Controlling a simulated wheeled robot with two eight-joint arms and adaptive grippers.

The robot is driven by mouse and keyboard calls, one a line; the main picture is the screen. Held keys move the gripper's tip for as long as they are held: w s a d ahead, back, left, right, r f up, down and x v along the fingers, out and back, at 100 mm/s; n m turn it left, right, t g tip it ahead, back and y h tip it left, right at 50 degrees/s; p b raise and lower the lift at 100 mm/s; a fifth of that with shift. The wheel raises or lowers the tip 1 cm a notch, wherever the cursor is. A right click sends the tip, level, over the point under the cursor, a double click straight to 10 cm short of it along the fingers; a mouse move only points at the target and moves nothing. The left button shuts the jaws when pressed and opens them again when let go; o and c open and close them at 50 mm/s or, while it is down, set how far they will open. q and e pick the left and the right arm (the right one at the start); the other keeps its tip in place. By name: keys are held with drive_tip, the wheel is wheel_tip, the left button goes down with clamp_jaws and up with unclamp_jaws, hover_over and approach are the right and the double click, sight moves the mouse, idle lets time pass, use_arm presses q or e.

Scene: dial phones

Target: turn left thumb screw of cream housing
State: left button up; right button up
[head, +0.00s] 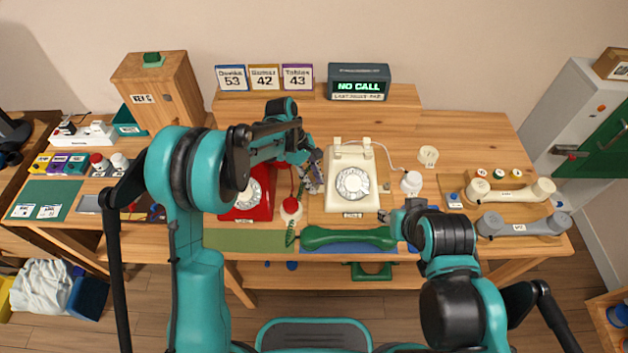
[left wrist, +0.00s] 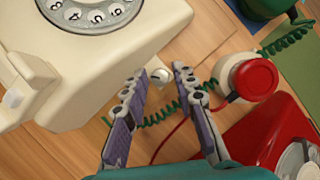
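The cream housing (head: 352,178) is a dial phone standing mid-table; its dial and side fill the upper left of the left wrist view (left wrist: 140,30). A small pale thumb screw (left wrist: 161,75) sticks out from its left side, low near the table. My left gripper (head: 314,178) is beside that side. In the left wrist view its two grey fingers (left wrist: 160,72) are apart, with the screw between the tips and a visible gap on each side. My right gripper (head: 396,217) is in front of the housing's right corner; its fingers are too small to read.
A red phone (head: 246,200) stands left of the housing. A red-capped white part (left wrist: 252,78) and a green coiled cord (left wrist: 180,108) lie close to my left fingers. A green handset (head: 348,238) lies in front. A white round part (head: 411,183) stands right.

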use_arm(q)
drive_tip(key=v, duration=1.2)
